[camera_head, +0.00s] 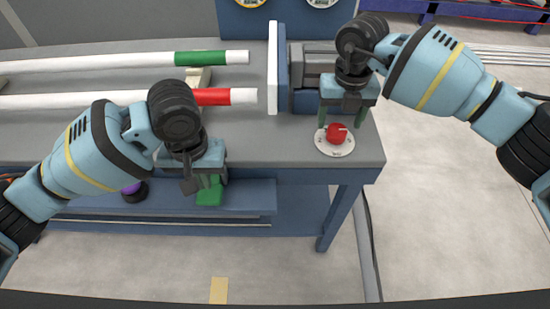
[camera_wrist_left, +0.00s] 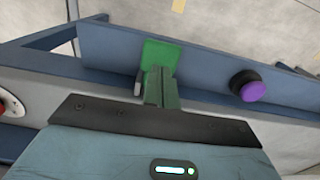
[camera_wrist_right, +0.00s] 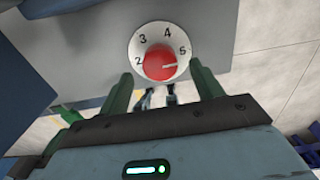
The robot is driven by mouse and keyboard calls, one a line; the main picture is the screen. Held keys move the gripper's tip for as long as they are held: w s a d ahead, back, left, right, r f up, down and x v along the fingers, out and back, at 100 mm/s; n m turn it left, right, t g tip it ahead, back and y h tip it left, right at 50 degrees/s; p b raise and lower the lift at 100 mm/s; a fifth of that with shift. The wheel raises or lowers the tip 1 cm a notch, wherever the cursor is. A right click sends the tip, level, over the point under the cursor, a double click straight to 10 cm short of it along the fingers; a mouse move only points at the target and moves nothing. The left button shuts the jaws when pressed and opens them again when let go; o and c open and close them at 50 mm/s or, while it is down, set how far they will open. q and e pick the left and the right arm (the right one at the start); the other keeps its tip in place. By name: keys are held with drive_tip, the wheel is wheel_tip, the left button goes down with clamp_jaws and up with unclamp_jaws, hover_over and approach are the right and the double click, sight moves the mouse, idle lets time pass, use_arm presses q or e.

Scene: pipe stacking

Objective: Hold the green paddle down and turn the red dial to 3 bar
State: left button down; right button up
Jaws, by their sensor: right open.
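The green paddle (camera_head: 209,195) sticks out at the table's front edge; it also shows in the left wrist view (camera_wrist_left: 160,52). My left gripper (camera_head: 203,181) is over the paddle with its fingers (camera_wrist_left: 160,88) together, tips at or very near it; I cannot tell whether it is pressed. The red dial (camera_head: 336,133) sits on a white numbered plate (camera_head: 333,149) at the table's right front corner. In the right wrist view the white mark on the dial (camera_wrist_right: 158,66) points near the 5. My right gripper (camera_head: 341,118) is open above the dial, its fingers apart on either side.
A purple knob (camera_head: 132,190) is on the front, left of the paddle; the left wrist view shows it too (camera_wrist_left: 252,92). White pipes with a green band (camera_head: 200,58) and a red band (camera_head: 212,97) lie on the table. A white upright plate (camera_head: 273,75) stands behind the dial.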

sight(338, 130)
use_arm(q)
drive_tip(key=shift+f, duration=2.65)
drive_tip(key=shift+s, duration=0.1)
drive_tip(key=shift+s+f, duration=0.1)
drive_tip(key=shift+f, duration=0.05)
use_arm(e)
drive_tip(key=m, duration=0.5)
drive_tip(key=shift+m, duration=0.4)
drive_tip(key=shift+f, duration=0.1)
drive_tip(key=shift+f, duration=2.5)
